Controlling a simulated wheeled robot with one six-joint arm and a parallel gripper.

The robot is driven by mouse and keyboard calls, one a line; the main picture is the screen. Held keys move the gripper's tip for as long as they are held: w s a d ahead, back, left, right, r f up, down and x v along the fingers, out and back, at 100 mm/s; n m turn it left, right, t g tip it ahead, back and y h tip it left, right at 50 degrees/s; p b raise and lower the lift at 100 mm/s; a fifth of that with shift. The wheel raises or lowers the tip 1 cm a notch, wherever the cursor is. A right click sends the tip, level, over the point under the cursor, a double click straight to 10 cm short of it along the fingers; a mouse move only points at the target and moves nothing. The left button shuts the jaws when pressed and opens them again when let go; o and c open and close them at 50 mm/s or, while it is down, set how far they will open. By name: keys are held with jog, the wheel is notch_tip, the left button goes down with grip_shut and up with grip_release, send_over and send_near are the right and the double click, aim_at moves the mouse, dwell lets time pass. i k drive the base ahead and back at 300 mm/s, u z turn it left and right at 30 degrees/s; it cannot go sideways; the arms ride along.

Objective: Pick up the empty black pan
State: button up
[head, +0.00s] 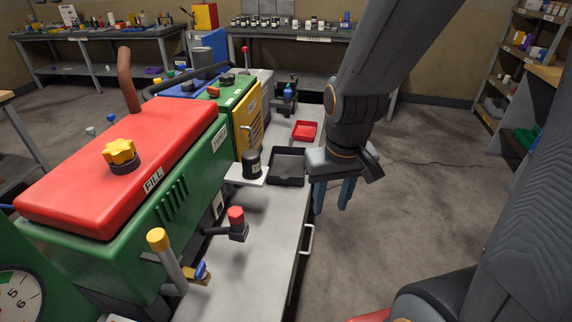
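The black pan (288,167) is a shallow rectangular tray lying on the grey bench top, near the middle of the head view. Its dark inside looks empty. My gripper (332,198) hangs to the right of the pan, past the bench's right edge and over the floor side. Its two blue-grey fingers point down with a gap between them, and nothing shows between them. The gripper is apart from the pan, and part of my arm rises above it. How high the fingers are relative to the bench top is hard to tell.
A red tray (305,131) lies just behind the pan. A black jar (251,164) stands at its left, near the green machine (180,195) with a red lid. A red-topped valve (237,221) is in front. The floor (430,210) at right is clear.

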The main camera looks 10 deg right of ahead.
aim_at(285, 163)
jog(key=k, duration=1.05)
jog(key=z, duration=0.8)
jog(key=i, duration=1.65)
jog(key=u, duration=1.05)
jog(key=i, duration=0.7)
jog(key=u, duration=0.65)
